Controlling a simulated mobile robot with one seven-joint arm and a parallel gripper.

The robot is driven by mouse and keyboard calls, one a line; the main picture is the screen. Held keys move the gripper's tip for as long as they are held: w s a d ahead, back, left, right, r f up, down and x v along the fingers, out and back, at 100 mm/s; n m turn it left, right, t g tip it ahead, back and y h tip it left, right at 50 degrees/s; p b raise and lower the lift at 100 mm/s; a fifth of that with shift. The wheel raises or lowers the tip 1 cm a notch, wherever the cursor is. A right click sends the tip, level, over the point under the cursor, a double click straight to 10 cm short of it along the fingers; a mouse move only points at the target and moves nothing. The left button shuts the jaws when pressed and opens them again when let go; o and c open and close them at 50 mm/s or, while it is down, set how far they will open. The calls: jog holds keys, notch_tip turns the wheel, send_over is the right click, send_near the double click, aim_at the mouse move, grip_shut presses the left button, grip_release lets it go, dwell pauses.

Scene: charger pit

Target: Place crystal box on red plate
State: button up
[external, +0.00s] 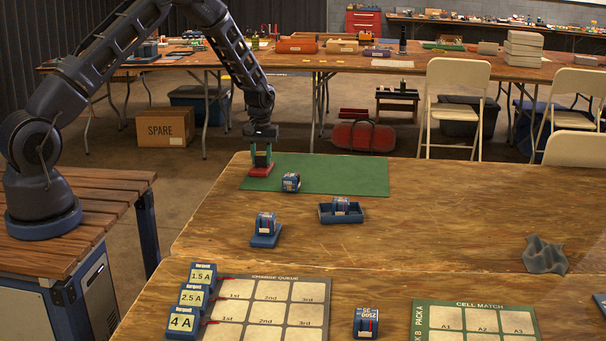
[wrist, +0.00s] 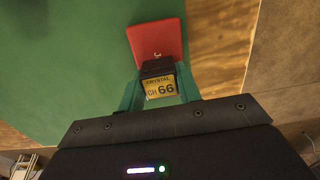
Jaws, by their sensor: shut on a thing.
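My gripper (external: 262,157) points down at the left end of the green mat. In the wrist view its two green fingers (wrist: 159,80) are shut on the crystal box (wrist: 161,88), a small dark box with a yellow label reading "CRYSTAL CH 66". The red plate (external: 260,171) lies on the mat directly under my gripper. In the wrist view the red plate (wrist: 157,38) extends beyond the box, whose dark end overlaps the plate's near edge in the picture. I cannot tell whether the box touches the plate.
The green mat (external: 340,173) lies on the wooden table. A blue box (external: 291,182) stands at its front edge. Another stands on a blue plate (external: 263,240), and another in a blue tray (external: 350,217). The table's right side is mostly clear around a grey crumpled cloth (external: 545,255).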

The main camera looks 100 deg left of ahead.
aim_at(261, 154)
jog(key=o, duration=1)
jog(key=shift+f, duration=0.1)
notch_tip(261, 154, up, 12)
jog(key=shift+r, duration=0.15)
